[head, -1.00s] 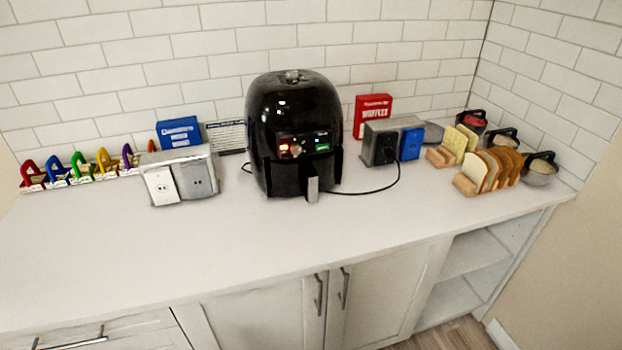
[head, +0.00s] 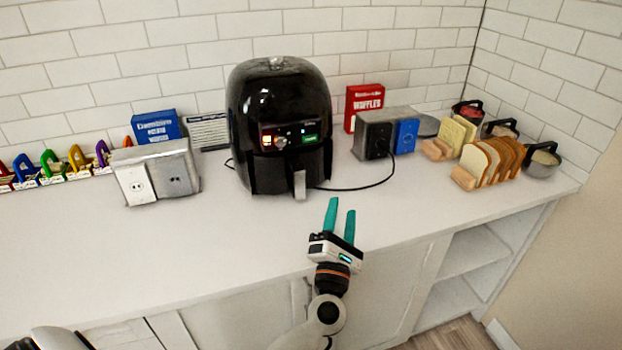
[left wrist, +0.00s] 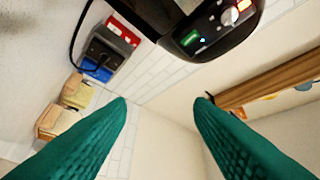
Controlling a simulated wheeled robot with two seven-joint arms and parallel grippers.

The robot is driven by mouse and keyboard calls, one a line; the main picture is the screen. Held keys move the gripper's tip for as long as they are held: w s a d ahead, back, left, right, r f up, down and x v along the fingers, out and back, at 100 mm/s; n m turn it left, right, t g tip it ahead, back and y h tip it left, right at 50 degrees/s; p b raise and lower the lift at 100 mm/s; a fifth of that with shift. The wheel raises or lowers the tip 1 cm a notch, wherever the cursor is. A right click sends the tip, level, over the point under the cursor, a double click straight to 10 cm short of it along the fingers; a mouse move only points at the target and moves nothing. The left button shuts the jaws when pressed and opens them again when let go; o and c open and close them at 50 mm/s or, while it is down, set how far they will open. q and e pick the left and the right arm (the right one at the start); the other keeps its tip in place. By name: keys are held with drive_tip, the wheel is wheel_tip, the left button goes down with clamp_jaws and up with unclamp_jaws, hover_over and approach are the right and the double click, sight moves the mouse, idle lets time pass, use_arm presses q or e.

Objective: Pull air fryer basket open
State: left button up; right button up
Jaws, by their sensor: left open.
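The black air fryer (head: 278,105) stands upright on the white counter against the tiled wall. Its basket (head: 268,174) looks shut, flush with the body, and the grey handle (head: 299,185) sticks out at the lower front. My left gripper (head: 341,206) has teal fingers spread apart with nothing between them. It is in front of the fryer, to the right of the handle and apart from it. In the left wrist view the open fingers (left wrist: 162,100) show below the fryer (left wrist: 185,22), and the handle cannot be made out there. My right gripper is not in view.
A grey outlet box (head: 375,138) stands right of the fryer, with a black cord (head: 365,187) curving across the counter. Another outlet box (head: 155,178) is on the left. Bread slices in a rack (head: 492,165) stand on the right. The front counter (head: 220,240) is clear.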

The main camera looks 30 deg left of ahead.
sight(300, 179)
use_arm(q)
drive_tip(key=w+a+n+g+y, duration=0.2)
drive_tip(key=a+n+g, duration=0.1)
drive_tip(key=a+n, duration=0.1)
drive_tip(key=w+a+n+g+y+p, duration=0.1)
drive_tip(key=w+a+n+g+y, duration=0.1)
drive_tip(key=a+n, duration=0.3)
drive_tip(key=w+a+n+g+y, duration=0.2)
drive_tip(key=w+a+n+g, duration=0.1)
drive_tip(key=n, duration=0.4)
drive_tip(key=shift+a+f+g+p, duration=0.25)
drive_tip(key=shift+a+g+p, duration=0.2)
drive_tip(key=shift+a, duration=0.55)
drive_tip(key=shift+x, duration=0.8)
drive_tip(key=shift+f, duration=0.1)
clamp_jaws()
